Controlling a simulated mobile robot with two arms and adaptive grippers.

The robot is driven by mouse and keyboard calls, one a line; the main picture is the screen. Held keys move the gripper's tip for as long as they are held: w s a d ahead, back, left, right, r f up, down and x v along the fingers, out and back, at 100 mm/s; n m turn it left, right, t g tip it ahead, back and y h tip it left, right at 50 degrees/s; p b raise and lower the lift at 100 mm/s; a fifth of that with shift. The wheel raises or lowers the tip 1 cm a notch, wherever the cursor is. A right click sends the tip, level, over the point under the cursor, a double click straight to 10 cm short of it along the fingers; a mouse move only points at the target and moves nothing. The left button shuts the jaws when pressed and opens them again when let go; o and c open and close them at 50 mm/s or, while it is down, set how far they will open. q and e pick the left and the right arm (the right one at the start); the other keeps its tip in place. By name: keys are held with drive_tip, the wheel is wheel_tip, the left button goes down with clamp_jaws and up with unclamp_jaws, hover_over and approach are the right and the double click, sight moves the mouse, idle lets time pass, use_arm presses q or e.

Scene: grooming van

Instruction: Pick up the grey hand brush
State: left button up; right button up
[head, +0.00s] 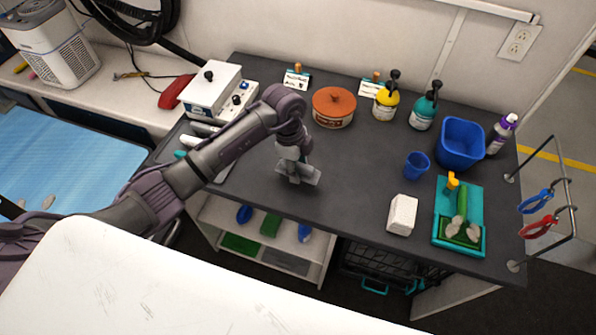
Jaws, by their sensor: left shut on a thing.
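My left arm reaches in from the left over the dark counter (345,210). Its gripper (296,166) points down above the middle-left of the counter, near the front edge. It is shut on a small light-grey thing, which appears to be the grey hand brush (310,176). The fingers cover much of the brush, and its bristles cannot be made out. I cannot tell whether the brush touches the counter. My right gripper is not in view.
An orange-brown lidded pot (333,107), a yellow bottle (385,105) and a teal bottle (424,110) stand behind. A blue cup (416,166), white block (402,215), teal tray (472,194) and blue bin (460,144) are right. The counter's centre is clear.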

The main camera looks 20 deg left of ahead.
sight(303, 165)
use_arm(q)
drive_tip(key=r, duration=0.1)
drive_tip(key=d+r+b, duration=0.1)
drive_tip(key=shift+d+r, duration=0.1)
drive_tip(key=shift+r, duration=0.3)
drive_tip(key=s+d+r+b, duration=0.2)
drive_tip(key=d+r, duration=0.4)
drive_tip(key=d, duration=0.4)
drive_tip(key=shift+d+r+b, duration=0.2)
drive_tip(key=shift+r+b, duration=0.1)
drive_tip(key=shift+b, duration=0.3)
drive_tip(key=o, duration=0.6)
drive_tip(key=c, duration=0.4)
drive_tip(key=shift+a, duration=0.1)
